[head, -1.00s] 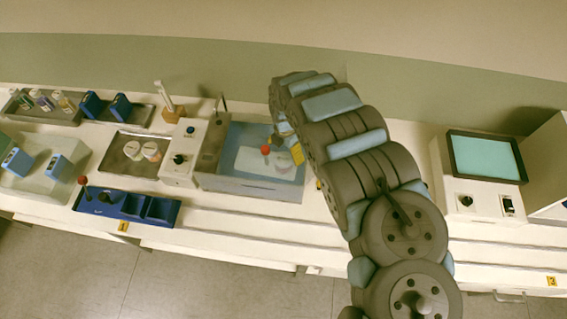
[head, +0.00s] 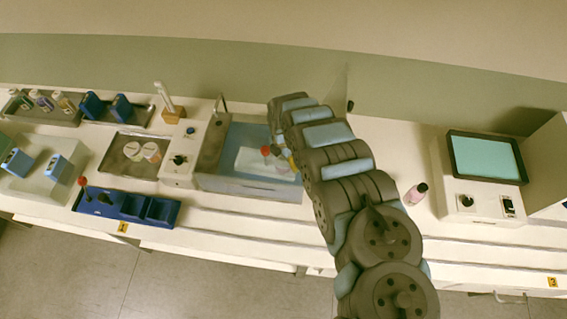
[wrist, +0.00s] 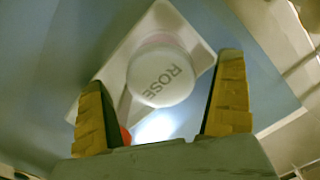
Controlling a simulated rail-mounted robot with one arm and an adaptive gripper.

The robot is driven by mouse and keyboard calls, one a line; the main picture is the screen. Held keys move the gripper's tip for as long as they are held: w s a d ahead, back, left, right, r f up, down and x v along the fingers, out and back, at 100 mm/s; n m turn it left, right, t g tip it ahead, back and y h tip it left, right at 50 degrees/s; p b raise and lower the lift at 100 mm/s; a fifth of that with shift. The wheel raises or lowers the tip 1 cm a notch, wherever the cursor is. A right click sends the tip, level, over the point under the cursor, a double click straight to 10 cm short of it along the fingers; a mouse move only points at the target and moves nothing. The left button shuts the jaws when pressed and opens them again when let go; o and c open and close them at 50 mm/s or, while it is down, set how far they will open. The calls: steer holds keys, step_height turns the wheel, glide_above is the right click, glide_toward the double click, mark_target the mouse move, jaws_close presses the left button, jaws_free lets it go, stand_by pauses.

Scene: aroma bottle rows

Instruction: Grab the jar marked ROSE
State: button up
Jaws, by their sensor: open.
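The ROSE jar (wrist: 162,76) shows in the wrist view, with a round white lid and the word ROSE in grey letters. It sits in a white tray (wrist: 110,80) inside a blue basin, which also shows in the head view (head: 236,184). My gripper (wrist: 162,72) is open. Its two yellow fingers reach toward the jar from either side of the lower picture, and the jar lies in line with the gap between them. I cannot tell how high the fingertips are above it. In the head view my arm partly hides the basin's right side.
A red ball-shaped top (head: 266,150) stands beside the gripper in the basin. A tap (head: 220,103) rises at the basin's back. A pink bottle (head: 417,194) stands on the counter right of my arm, near a screen device (head: 487,158). White lidded jars (head: 150,152) sit in a tray at left.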

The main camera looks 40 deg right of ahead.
steer(key=shift+f, duration=0.9)
steer(key=shift+s+a+f, duration=0.1)
steer(key=shift+f, duration=0.25)
steer(key=c, duration=1.3)
steer(key=shift+r, duration=0.1)
steer(key=shift+c, duration=0.2)
